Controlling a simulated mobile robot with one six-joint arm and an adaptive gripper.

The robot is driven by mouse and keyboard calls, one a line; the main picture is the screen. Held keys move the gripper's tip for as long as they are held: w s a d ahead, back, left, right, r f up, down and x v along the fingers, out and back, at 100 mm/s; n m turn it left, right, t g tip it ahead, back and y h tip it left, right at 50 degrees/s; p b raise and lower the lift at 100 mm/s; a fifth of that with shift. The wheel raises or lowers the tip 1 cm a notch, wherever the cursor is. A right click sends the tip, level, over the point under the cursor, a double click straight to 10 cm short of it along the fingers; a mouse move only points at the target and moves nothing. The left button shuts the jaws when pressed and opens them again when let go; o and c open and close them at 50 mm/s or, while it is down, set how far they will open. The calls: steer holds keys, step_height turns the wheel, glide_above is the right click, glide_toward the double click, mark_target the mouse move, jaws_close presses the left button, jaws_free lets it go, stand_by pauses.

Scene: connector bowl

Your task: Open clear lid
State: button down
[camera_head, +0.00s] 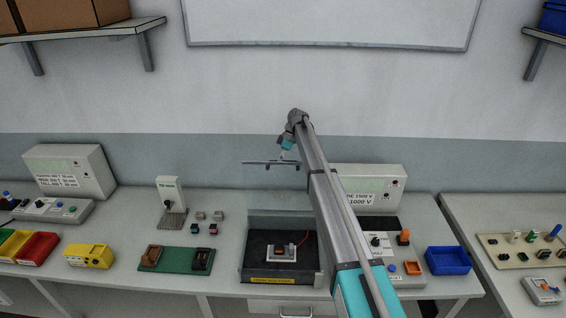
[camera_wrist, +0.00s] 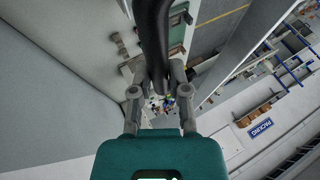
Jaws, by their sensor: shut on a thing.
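The clear lid (camera_head: 268,163) shows mainly as a thin grey edge high above the back of a black open-topped box (camera_head: 250,272); its see-through panel is hard to make out, and it appears raised. My gripper (camera_head: 284,156) is at that edge. In the wrist view my gripper (camera_wrist: 158,88) is shut on a dark curved bar (camera_wrist: 153,35), which seems to be the lid's handle. Inside the box a small pale device (camera_head: 284,253) with a red wire shows from above. My arm hides the right side of the lid and box.
A green board (camera_head: 176,261) and yellow bin (camera_head: 89,256) stand left of the box. A blue tray (camera_head: 447,260) and a grey instrument (camera_head: 372,186) are to its right. A small upright stand (camera_head: 170,195) is behind left. A whiteboard (camera_head: 330,22) hangs above.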

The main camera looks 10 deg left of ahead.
steer(key=shift+w+f, duration=0.1)
steer(key=shift+w, duration=0.35)
steer(key=shift+a, duration=0.1)
steer(key=c, duration=0.6)
jaws_free()
steer(key=shift+w, duration=0.1)
